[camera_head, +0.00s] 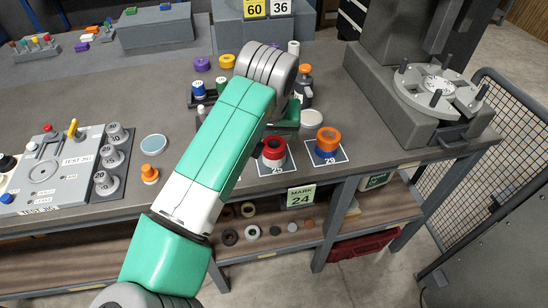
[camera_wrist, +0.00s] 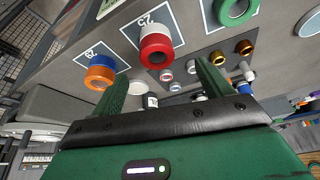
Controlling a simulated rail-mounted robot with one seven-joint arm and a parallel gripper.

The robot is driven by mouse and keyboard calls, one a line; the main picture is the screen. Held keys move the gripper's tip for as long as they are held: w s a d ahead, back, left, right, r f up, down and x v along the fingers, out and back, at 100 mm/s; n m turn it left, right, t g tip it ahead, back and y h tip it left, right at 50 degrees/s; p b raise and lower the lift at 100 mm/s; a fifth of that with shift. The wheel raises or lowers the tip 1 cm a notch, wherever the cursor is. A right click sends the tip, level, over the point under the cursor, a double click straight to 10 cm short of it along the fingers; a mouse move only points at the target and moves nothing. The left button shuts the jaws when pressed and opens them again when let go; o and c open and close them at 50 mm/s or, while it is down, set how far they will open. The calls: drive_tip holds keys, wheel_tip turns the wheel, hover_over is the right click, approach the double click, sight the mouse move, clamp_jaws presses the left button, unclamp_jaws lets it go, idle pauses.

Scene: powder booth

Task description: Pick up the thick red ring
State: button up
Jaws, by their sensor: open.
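A stack of rings stands on the card marked 25 (camera_wrist: 130,32). In the head view the red ring (camera_head: 273,151) shows at the top of the stack, just below the forearm. My gripper (camera_wrist: 160,72) is open and empty. Its two green fingers point toward the stack, which appears between and beyond the fingertips, with no contact visible. In the head view my arm hides most of the gripper.
The bench's front edge is close to both cards.

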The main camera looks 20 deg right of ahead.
sight(274, 143)
drive_tip(key=b+x, duration=0.1)
drive_tip(key=x, duration=0.1)
drive_tip(key=b+x, duration=0.1)
drive_tip(key=x, duration=0.2)
drive_tip(key=b+x, duration=0.2)
drive_tip(key=shift+w+d+f, duration=0.2)
drive_tip(key=shift+d+f, duration=0.05)
drive_tip(key=shift+d, duration=0.15)
drive_tip(key=shift+c, duration=0.5)
drive_tip(key=c, duration=1.1)
drive_tip(key=shift+r, duration=0.1)
